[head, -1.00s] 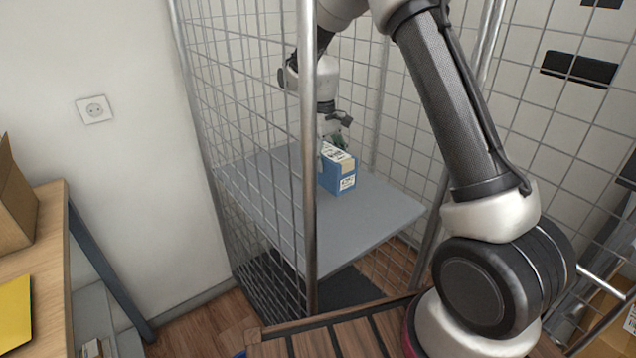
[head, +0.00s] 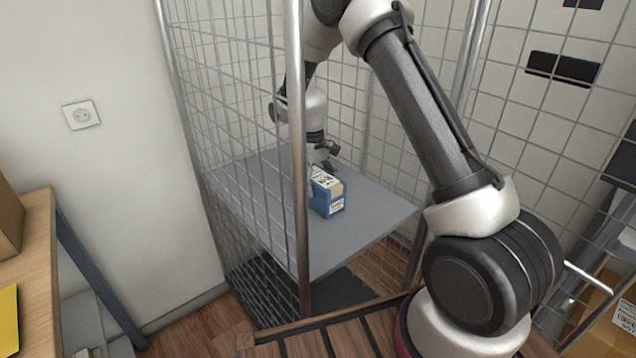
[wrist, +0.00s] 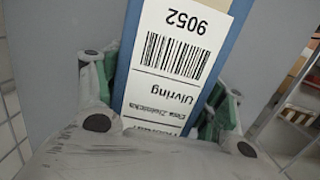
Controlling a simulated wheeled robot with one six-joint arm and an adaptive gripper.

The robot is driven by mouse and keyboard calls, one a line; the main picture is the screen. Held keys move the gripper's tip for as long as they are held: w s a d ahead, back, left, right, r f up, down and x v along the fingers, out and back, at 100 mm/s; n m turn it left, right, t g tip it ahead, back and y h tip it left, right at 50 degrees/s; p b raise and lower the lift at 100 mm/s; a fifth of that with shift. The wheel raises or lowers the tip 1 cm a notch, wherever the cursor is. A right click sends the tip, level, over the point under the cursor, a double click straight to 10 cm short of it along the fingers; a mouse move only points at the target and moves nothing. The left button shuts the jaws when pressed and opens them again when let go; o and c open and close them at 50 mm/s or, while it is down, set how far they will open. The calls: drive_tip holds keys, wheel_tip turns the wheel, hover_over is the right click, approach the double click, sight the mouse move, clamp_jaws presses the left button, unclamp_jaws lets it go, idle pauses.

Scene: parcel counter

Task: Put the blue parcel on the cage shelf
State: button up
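The blue parcel (head: 328,204) is a small blue box with a tan and white labelled top. It is upright inside the cage, over the grey cage shelf (head: 365,225). Its underside is at or very close to the shelf; I cannot tell if it touches. My gripper (head: 323,165) points down from above and is shut on the parcel. In the wrist view the parcel (wrist: 185,60) fills the space between the green finger pads, its white barcode label reading 9052. The fingertips are partly hidden.
A metal cage post (head: 298,150) and mesh side stand left of the parcel. The shelf is otherwise bare around it. A wooden counter (head: 38,260) is at the left, and a cardboard box (head: 610,325) is at the lower right.

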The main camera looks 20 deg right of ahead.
drive_tip(key=shift+o, duration=1.2)
drive_tip(key=r, duration=0.4)
drive_tip(key=w+r, duration=0.1)
drive_tip(key=r, duration=0.7)
drive_tip(key=shift+w+a+r, duration=0.2)
drive_tip(key=shift+w+a, duration=0.1)
drive_tip(key=s+d+r+m+t, duration=0.15)
drive_tip(key=s+d+r, duration=0.25)
drive_tip(key=s+r, duration=0.4)
drive_tip(key=s+d+r+m+t, duration=0.1)
drive_tip(key=s+d+r+t, duration=0.1)
drive_tip(key=s+d+r, duration=0.5)
drive_tip(key=s+d+r+m+t, duration=0.1)
drive_tip(key=s+d+m+t, duration=0.1)
drive_tip(key=s, duration=1.9)
drive_tip(key=shift+d+y, duration=0.15)
drive_tip(key=shift+y, duration=0.25)
